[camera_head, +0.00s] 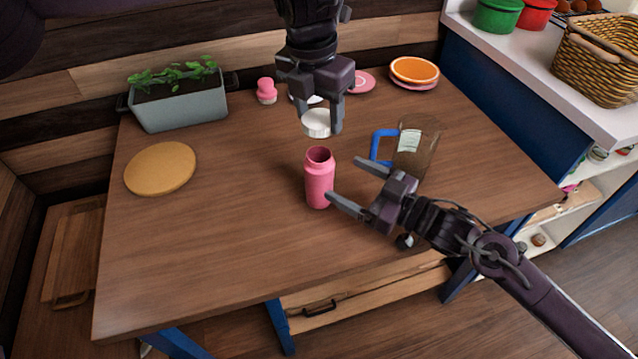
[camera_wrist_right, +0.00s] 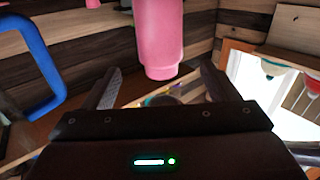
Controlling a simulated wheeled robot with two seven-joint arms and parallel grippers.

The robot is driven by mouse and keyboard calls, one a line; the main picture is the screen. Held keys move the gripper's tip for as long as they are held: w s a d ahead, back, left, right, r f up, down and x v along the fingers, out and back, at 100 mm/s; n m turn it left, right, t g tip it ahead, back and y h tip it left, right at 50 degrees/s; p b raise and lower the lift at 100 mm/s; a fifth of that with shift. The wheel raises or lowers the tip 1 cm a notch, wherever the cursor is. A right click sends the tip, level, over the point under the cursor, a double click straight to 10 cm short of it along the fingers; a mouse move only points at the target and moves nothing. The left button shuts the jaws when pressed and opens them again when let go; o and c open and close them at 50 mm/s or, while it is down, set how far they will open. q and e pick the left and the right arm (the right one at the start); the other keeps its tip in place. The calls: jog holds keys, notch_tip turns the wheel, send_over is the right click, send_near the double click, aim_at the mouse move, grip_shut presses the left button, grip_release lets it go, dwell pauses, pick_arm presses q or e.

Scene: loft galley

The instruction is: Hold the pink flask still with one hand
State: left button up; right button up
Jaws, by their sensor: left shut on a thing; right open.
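The pink flask (camera_head: 319,180) stands upright and open-topped on the wooden table in the head view. It also shows in the right wrist view (camera_wrist_right: 160,40), ahead of and between the spread fingers. My right gripper (camera_head: 345,182) is open beside the flask, with its fingertips pointing at the flask's right side. I cannot tell whether a finger touches it. My left gripper (camera_head: 322,118) is shut on a round white lid (camera_head: 316,124), behind and above the flask's mouth.
A clear brown jug (camera_head: 425,140) with a blue handle (camera_head: 376,145) stands just right of the flask, close to my right gripper. A grey planter (camera_head: 180,108), a round tan board (camera_head: 160,168), a small pink bottle (camera_head: 266,91) and an orange plate (camera_head: 414,69) are around. The front-left table is clear.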

jog(key=x, duration=0.8)
jog(key=shift+s, duration=0.1)
jog(key=c, duration=1.5)
pick_arm(q)
send_over(319, 154)
jog(key=shift+s+f, duration=0.15)
jog(key=shift+f, duration=2.35)
jog(key=shift+f, duration=0.85)
jog(key=shift+f, duration=0.55)
